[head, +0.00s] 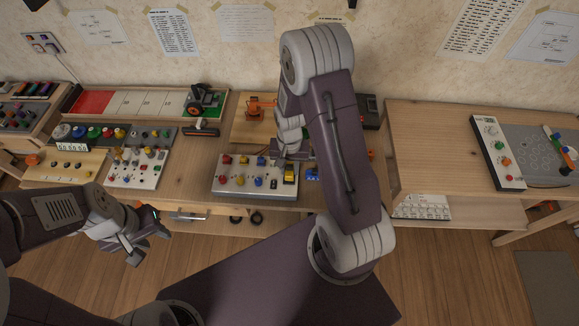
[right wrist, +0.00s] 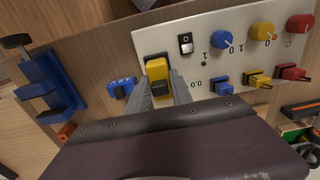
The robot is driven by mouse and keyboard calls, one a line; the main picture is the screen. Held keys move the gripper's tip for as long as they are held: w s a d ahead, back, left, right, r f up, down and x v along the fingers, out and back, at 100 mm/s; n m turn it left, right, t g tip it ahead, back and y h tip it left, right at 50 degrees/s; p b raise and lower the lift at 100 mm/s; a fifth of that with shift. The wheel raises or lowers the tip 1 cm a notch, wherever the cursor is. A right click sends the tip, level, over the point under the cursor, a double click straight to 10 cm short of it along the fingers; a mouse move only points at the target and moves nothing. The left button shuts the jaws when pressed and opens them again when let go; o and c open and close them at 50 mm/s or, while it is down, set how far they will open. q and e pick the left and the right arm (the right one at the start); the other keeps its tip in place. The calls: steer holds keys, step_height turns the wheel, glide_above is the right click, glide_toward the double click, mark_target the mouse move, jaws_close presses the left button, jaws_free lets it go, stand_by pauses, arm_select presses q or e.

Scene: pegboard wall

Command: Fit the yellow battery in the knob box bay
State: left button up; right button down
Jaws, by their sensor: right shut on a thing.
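The knob box (head: 228,184) is a white panel with coloured knobs, plugs and switches on the wooden bench; it also shows in the right wrist view (right wrist: 205,72). The yellow battery (right wrist: 157,67) is at the box's end, over a dark-edged bay; in the head view it shows at the box's right end (head: 289,176). I cannot tell how deep it sits. My right gripper (right wrist: 160,92) is shut on the battery, its fingers on either side. The bay is mostly hidden by the battery. My left gripper (head: 143,245) is open and empty, in front of the bench at left.
A small blue block (right wrist: 121,88) lies beside the box, and a blue holder (right wrist: 48,85) stands farther left in the wrist view. Other panels (head: 137,168) crowd the bench's left. An orange robot model (head: 262,107) stands behind. The right table (head: 435,145) has clear room.

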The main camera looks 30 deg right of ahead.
stand_by(0.5)
stand_by(0.4)
steer(key=shift+f, duration=0.5)
steer(key=shift+f, duration=0.1)
steer(key=shift+s+f, duration=0.15)
steer(key=shift+s, duration=0.05)
stand_by(0.4)
